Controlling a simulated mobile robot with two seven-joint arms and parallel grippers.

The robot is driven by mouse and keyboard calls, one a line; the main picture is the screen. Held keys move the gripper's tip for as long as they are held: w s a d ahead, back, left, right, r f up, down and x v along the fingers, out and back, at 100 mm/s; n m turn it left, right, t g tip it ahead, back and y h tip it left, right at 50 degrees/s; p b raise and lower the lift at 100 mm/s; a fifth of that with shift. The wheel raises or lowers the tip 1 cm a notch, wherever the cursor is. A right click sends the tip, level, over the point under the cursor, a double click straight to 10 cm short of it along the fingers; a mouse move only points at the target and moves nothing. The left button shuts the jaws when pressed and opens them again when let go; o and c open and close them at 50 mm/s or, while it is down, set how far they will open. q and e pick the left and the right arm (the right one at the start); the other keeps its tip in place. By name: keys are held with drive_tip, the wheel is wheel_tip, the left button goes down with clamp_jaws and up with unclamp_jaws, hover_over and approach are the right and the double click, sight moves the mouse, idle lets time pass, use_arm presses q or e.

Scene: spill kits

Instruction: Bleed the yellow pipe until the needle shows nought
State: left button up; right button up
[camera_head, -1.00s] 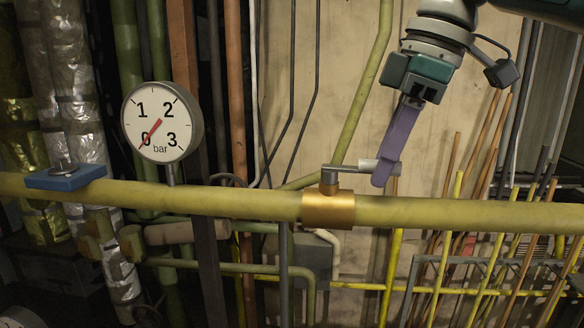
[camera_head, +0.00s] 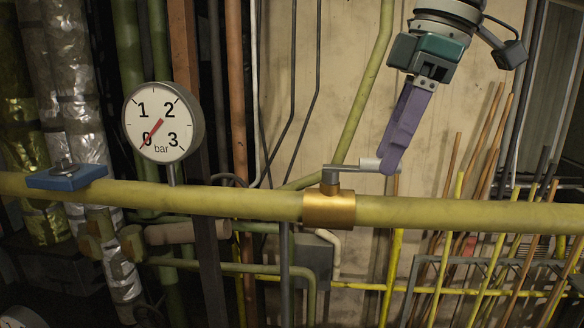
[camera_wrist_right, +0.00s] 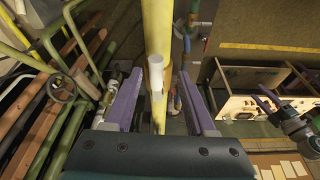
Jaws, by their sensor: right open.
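The yellow pipe (camera_head: 450,214) runs across the head view. A brass collar (camera_head: 329,209) on it carries a small valve whose lever ends in a pale cylindrical handle (camera_head: 370,165), pointing right along the pipe. The round gauge (camera_head: 163,123) has a red needle pointing at the 0. My right gripper (camera_head: 388,170) has purple fingers at the handle's right end and hides part of it. In the right wrist view the gripper (camera_wrist_right: 160,75) is open, with the pale handle (camera_wrist_right: 155,75) in line with its gap; contact cannot be told. My left gripper (camera_wrist_right: 268,102) seems to show at the right edge there.
A blue block (camera_head: 66,178) sits on the pipe at the left. Thin upright rods stand behind the pipe at the right, and foil-wrapped pipes (camera_head: 75,90) at the left. A wooden box (camera_wrist_right: 245,104) shows in the wrist view. Bare wall lies behind the lever.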

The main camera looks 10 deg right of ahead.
drive_tip(key=shift+v, duration=2.45)
